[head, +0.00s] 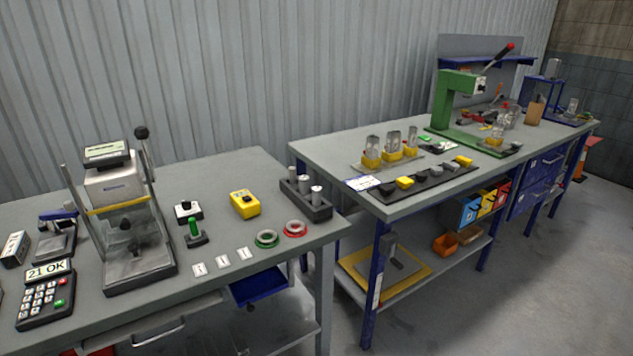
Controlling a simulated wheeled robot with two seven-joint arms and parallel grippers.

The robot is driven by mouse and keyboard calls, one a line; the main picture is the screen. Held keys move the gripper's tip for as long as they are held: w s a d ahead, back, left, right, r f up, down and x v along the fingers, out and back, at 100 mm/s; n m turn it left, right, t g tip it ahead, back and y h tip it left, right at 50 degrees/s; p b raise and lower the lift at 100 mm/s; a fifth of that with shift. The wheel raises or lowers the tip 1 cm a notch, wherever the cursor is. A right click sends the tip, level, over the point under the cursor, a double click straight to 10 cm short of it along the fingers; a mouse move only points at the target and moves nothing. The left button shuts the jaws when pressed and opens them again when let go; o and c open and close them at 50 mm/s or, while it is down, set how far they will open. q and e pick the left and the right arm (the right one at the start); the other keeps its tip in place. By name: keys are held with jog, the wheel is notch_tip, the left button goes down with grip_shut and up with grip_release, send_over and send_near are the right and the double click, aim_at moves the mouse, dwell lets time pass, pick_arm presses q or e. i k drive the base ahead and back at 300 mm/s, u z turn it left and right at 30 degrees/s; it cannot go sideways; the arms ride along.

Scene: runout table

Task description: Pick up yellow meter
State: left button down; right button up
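The yellow meter (245,204) lies on the near grey table, right of its middle. It is a small yellow block with a dark patch on its top. Nothing touches it. Neither of my grippers shows in the head view.
Green (267,239) and red (295,229) rings and white tags (223,261) lie in front. A press-like machine (125,220) stands left.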

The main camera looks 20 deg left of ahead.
aim_at(251, 208)
jog(key=i, duration=1)
jog(key=u, duration=0.45)
